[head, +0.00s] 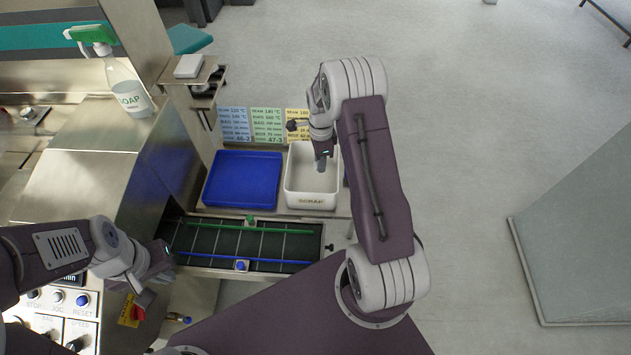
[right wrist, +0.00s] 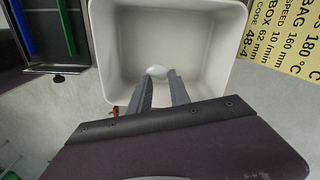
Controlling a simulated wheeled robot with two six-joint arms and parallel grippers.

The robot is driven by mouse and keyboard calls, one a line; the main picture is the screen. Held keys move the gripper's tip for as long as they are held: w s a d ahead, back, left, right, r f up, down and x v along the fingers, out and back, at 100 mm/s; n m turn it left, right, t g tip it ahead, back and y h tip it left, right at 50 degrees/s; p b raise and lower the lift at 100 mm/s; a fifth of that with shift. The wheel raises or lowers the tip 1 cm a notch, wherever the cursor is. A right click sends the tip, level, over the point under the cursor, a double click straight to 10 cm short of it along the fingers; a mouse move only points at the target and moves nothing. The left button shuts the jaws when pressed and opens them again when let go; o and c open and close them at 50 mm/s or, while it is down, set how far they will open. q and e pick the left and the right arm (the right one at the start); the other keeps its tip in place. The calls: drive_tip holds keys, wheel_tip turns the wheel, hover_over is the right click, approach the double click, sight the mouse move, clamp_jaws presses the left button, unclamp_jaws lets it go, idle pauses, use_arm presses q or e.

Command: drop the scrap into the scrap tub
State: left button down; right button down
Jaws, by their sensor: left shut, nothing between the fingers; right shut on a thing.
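The white scrap tub (head: 311,201), marked SCRAP, stands to the right of the blue tray in the head view. My right gripper (head: 321,163) points down over the tub, shut on a small pale piece of scrap. The scrap (right wrist: 157,71) shows at the fingertips in the right wrist view, with the tub's walls (right wrist: 232,60) around it. The tub floor behind it looks bare. In the head view the scrap is hard to make out. My left gripper (head: 150,288) is shut and empty near the control panel at the lower left.
A blue tray (head: 242,205) sits left of the tub. A dark belt (head: 245,241) with green and blue rails runs in front of both. Coloured setting cards (head: 267,125) stand behind. A soap bottle (head: 127,88) stands on the machine at the left.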

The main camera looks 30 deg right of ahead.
drive_tip(key=shift+a, duration=0.1)
drive_tip(key=c, duration=1.1)
unclamp_jaws()
drive_tip(key=shift+r, duration=0.25)
wheel_tip(320, 180, up, 9)
drive_tip(key=shift+f+b, duration=0.2)
drive_tip(key=shift+b, duration=0.55)
